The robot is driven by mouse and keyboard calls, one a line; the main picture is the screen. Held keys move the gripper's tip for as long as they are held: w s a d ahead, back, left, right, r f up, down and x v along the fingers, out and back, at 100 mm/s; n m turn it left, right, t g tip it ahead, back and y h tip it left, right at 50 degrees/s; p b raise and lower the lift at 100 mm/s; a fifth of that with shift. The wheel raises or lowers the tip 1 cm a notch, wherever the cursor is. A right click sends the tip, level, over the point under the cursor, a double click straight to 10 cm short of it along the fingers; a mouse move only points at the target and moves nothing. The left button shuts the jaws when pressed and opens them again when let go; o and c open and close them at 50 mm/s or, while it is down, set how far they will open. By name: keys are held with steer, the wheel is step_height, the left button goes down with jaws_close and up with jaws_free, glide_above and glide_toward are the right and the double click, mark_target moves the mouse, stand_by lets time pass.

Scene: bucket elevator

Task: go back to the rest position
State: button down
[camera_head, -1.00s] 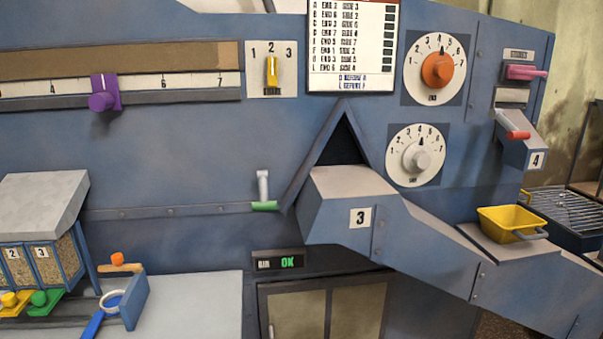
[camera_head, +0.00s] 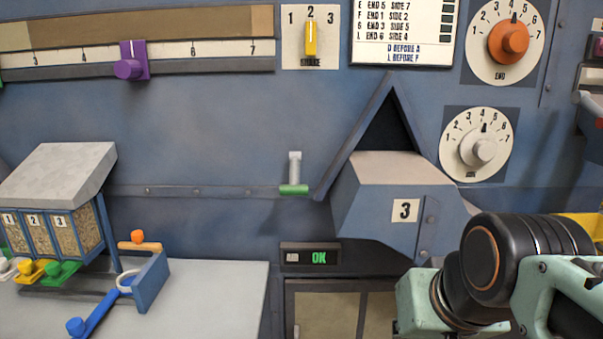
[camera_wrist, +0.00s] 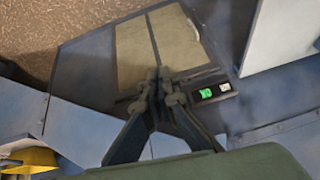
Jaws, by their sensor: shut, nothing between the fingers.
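My gripper (camera_wrist: 158,85) shows in the wrist view with its fingers together and nothing between them. Behind it, lower on the machine, are the tan cabinet doors (camera_wrist: 135,50) and the green OK display (camera_wrist: 207,93). In the head view my arm comes in at the lower right, in front of the chute marked 3 (camera_head: 385,205). My fingertips are not visible in the head view.
A yellow scoop or bin (camera_head: 585,226) is mostly hidden behind my arm at the right. The grey table (camera_head: 220,300) at the left carries a hopper (camera_head: 60,175) and a blue lever (camera_head: 95,318). The blue panel has dials, a purple slider (camera_head: 133,62) and a green-tipped lever (camera_head: 294,188).

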step_height(320, 180, down, 4)
steer(key=s+a+n, duration=0.1)
steer(key=s+a, duration=0.1)
steer(key=s, duration=0.1)
step_height(320, 180, up, 29)
steer(key=p, duration=2.8)
steer(key=shift+w+d+r+g+p, duration=0.15)
steer(key=shift+w+g+p, duration=0.15)
steer(key=shift+w+g, duration=0.15)
steer(key=shift+a, duration=0.2)
